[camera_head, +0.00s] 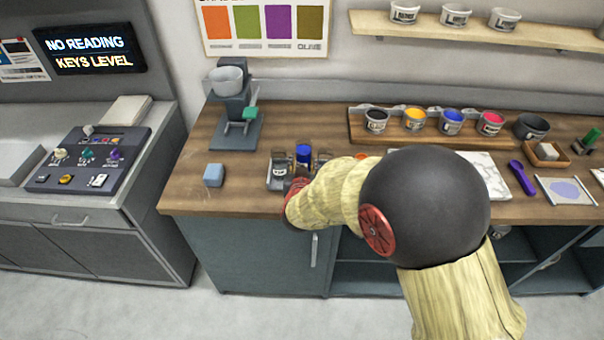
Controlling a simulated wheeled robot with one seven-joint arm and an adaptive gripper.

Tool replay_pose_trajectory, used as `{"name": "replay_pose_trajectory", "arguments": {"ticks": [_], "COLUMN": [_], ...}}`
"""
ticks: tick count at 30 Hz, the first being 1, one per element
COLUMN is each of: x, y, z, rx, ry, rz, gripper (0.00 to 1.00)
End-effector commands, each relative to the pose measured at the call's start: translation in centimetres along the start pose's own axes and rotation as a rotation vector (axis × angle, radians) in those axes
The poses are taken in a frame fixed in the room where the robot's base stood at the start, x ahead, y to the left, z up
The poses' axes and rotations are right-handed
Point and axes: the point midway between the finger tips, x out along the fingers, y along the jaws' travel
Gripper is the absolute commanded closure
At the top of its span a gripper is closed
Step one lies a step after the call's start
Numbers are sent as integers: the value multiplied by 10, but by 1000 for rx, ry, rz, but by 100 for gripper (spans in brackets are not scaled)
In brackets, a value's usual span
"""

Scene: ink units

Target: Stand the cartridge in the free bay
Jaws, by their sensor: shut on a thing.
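A small grey rack-like unit (278,181) stands near the front edge of the wooden counter, left of my arm. A dark blue cylinder (303,154), which looks like a cartridge, shows upright at it. My gripper (298,181) reaches down right at the unit, its red-brown end part seen beside my wrist. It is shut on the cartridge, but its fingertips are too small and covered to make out. My arm hides the unit's right part. I cannot tell which bay is free or whether the cartridge touches the bottom.
A light blue block (214,175) lies left of the unit. A dispenser stand with a cup (238,108) is behind it. A board with several paint pots (400,137) stands at the back. A purple spoon (521,178) lies right. Counter left of the unit is mostly clear.

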Motion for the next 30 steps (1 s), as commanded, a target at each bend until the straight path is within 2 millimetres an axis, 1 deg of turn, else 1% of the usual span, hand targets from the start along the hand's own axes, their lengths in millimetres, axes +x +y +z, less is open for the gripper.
{"name": "replay_pose_trajectory", "arguments": {"ticks": [5, 8, 12, 14, 21, 26, 27, 30], "x": [9, 18, 25, 27, 26, 28, 27, 27], "y": [-2, -5, -5, -5, -5, -5, -5, -5], "z": [5, 11, 33, 38, 36, 41, 41, 40], "rx": [0, 0, 0, 0, 1, 1, 1, 0], "ry": [1, 1, 0, 1, 3, 2, 1, 1], "rz": [1, 1, 0, 0, -1, 0, 0, 0], "gripper": [93, 93, 93, 93, 93, 93, 63, 57]}}
